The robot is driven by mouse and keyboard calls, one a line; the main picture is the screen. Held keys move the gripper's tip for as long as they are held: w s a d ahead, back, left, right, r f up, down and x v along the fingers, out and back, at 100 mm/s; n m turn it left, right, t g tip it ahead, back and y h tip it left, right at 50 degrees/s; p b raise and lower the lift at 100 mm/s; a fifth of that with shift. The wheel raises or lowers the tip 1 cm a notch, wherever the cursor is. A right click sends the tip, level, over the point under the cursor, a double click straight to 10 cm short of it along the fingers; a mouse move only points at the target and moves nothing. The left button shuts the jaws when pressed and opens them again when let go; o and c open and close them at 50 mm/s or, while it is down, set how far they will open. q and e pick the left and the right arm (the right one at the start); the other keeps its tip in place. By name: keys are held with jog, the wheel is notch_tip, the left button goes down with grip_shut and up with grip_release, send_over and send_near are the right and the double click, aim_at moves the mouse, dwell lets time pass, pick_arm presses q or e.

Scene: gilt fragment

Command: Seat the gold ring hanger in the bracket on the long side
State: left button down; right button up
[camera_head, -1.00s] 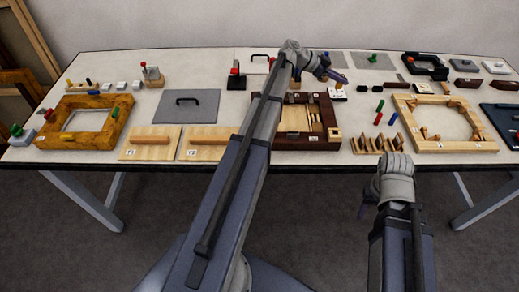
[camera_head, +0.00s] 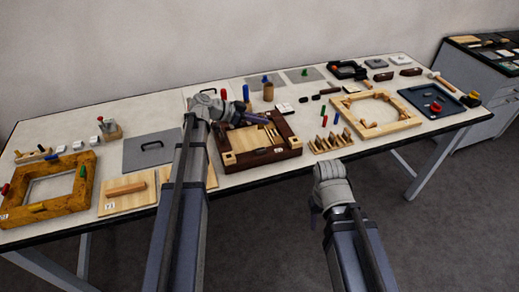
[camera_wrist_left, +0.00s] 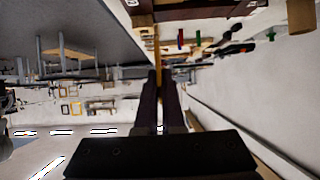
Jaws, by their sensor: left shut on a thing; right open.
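My left gripper (camera_head: 262,118) is over the far part of a dark brown frame (camera_head: 262,156) in the head view. In the left wrist view its two dark fingers (camera_wrist_left: 159,75) are shut on a thin gold-coloured piece (camera_wrist_left: 157,48), which looks like the gold ring hanger. Its ring shape cannot be made out. The brown frame also shows at the top of the left wrist view (camera_wrist_left: 205,10). The bracket cannot be told apart on it. My right gripper (camera_head: 316,208) is open, in front of the table's near edge, away from the frame.
A pale wood frame (camera_head: 402,121) and a slotted wooden rack (camera_head: 330,143) stand to the right. A yellow-brown frame (camera_head: 40,208) and a wooden board with a bar (camera_head: 128,191) lie to the left. A wooden cylinder (camera_head: 268,92) stands behind the brown frame.

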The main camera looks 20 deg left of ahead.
pick_arm(q)
jog(key=s+r, duration=0.2)
jog(key=s, duration=0.2)
jog(key=b, duration=0.6)
send_over(260, 153)
jog(key=w, duration=0.1)
notch_tip(260, 153, down, 7)
jog(key=shift+f, duration=0.1)
pick_arm(e)
notch_tip(260, 153, down, 5)
jog(key=shift+f, duration=0.1)
pick_arm(q)
notch_tip(260, 153, down, 4)
jog(key=b, duration=0.3)
jog(key=shift+b, duration=0.35)
pick_arm(e)
notch_tip(260, 153, down, 4)
jog(key=shift+r, duration=0.2)
pick_arm(q)
jog(key=shift+r, duration=0.2)
jog(key=shift+f, duration=0.15)
jog(key=c, duration=1.5)
grip_release()
jog(key=o, duration=0.5)
jog(key=shift+c, duration=0.2)
pick_arm(e)
jog(key=shift+f, duration=0.15)
